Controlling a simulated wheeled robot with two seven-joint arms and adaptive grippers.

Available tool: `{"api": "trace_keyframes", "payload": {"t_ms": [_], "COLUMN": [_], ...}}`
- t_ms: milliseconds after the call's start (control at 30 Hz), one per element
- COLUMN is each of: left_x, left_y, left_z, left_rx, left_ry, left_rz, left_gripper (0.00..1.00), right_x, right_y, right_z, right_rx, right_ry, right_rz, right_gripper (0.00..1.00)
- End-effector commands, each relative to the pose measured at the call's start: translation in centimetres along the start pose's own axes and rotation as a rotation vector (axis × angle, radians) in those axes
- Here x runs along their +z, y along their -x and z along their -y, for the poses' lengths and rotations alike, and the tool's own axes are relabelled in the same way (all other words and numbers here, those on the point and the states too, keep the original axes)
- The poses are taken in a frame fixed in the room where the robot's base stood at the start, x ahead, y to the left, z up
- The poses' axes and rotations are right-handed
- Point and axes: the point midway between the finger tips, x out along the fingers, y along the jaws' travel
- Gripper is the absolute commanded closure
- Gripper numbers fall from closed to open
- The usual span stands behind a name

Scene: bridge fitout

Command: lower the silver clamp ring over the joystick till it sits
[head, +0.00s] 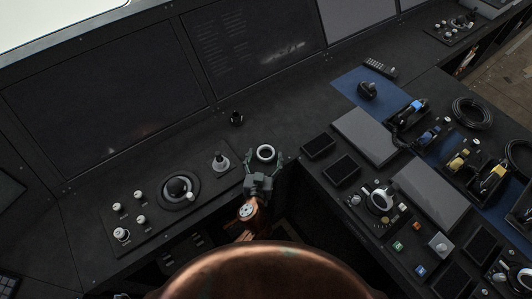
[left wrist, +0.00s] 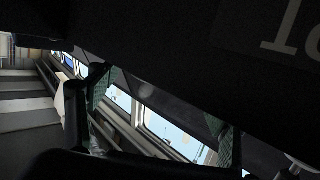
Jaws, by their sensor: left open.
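The silver clamp ring (head: 265,152) appears as a pale ring with a dark centre on the dark console. My left gripper (head: 264,158) is open, with one finger on each side of the ring in the head view. I cannot tell whether either finger touches it. The joystick (head: 219,162) stands upright on the console panel, a short way left of the ring. In the left wrist view, the green-padded fingers (left wrist: 163,115) are spread wide, and no ring shows clearly between them. My right gripper is not in view.
A round dial control (head: 178,188) and several small knobs (head: 121,234) stand left of the joystick. A small black knob (head: 236,118) is behind it. Black pads (head: 341,168), a grey plate (head: 366,137) and levers (head: 410,115) fill the right console. A dark gap separates the consoles.

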Motion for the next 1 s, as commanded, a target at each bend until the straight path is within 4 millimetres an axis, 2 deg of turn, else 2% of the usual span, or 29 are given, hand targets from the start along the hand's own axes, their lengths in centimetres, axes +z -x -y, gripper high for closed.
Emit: {"api": "trace_keyframes", "payload": {"t_ms": [300,1000], "left_x": [0.01,-0.04], "left_y": [-0.58,-0.56], "left_z": [-0.1,-0.11], "left_rx": [0.001,0.002], "left_ry": [0.001,0.0], "left_rz": [0.001,-0.001], "left_gripper": [0.28,0.75], "right_x": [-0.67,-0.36], "right_y": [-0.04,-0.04], "right_z": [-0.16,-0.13], "right_rx": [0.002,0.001], "right_ry": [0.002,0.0], "right_rz": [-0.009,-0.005], "right_gripper": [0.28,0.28]}}
